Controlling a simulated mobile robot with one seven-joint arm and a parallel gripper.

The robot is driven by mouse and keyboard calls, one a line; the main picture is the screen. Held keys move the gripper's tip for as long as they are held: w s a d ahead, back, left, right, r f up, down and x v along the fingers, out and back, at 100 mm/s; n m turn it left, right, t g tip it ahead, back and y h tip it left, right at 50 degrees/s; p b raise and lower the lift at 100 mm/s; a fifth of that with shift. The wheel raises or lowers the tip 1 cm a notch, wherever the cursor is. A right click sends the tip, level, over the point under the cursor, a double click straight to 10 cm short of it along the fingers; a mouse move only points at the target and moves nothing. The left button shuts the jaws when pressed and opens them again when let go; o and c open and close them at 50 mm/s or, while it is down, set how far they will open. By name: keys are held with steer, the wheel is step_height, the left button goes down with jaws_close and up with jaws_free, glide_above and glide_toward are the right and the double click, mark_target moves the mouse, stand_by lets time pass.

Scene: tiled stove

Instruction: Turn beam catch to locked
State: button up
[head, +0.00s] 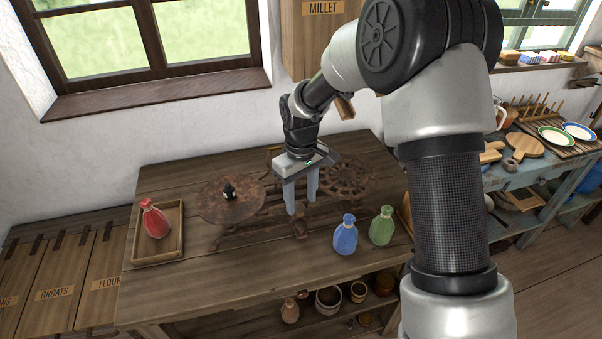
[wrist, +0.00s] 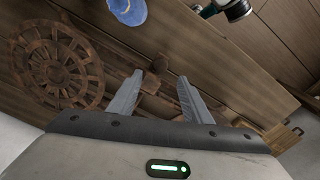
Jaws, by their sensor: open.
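A rusty balance scale (head: 255,232) stands on the wooden table, with a solid round plate (head: 215,207) at left and a spoked round plate (head: 345,175) at right. The spoked plate also shows in the wrist view (wrist: 58,66). A small dark weight (head: 229,191) sits on the solid plate. My gripper (head: 301,206) is open, pointing down over the middle of the scale. In the wrist view my gripper (wrist: 160,76) has a small rusty upright part (wrist: 152,84) between its fingers. I cannot tell whether that is the beam catch, nor whether the fingers touch it.
A red bottle (head: 154,220) stands in a wooden tray (head: 174,246) at left. A blue bottle (head: 346,236) and a green bottle (head: 382,228) stand close together right of the scale's front. The table's front left (head: 165,290) is clear.

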step_height(320, 180, up, 9)
stand_by(0.6)
steer(key=s+d+r+m+t+p, duration=0.1)
steer(key=s+d+r+m, duration=0.1)
steer(key=s+d+r, duration=0.45)
steer(key=s+d+r+m+t+p, duration=0.15)
steer(key=s+r, duration=0.25)
steer(key=r, duration=0.5)
steer(key=s+d+r+m+t+p, duration=0.1)
steer(key=s+d+r+m, duration=0.1)
steer(key=s, duration=0.5)
steer(key=s+d+r+m+t+p, duration=0.1)
steer(key=s+d+m+t, duration=0.1)
steer(key=s+d, duration=0.2)
steer(key=s, duration=0.2)
steer(key=shift+s+d+r, duration=0.15)
steer(key=shift+s+r, duration=0.2)
steer(key=shift+r, duration=0.05)
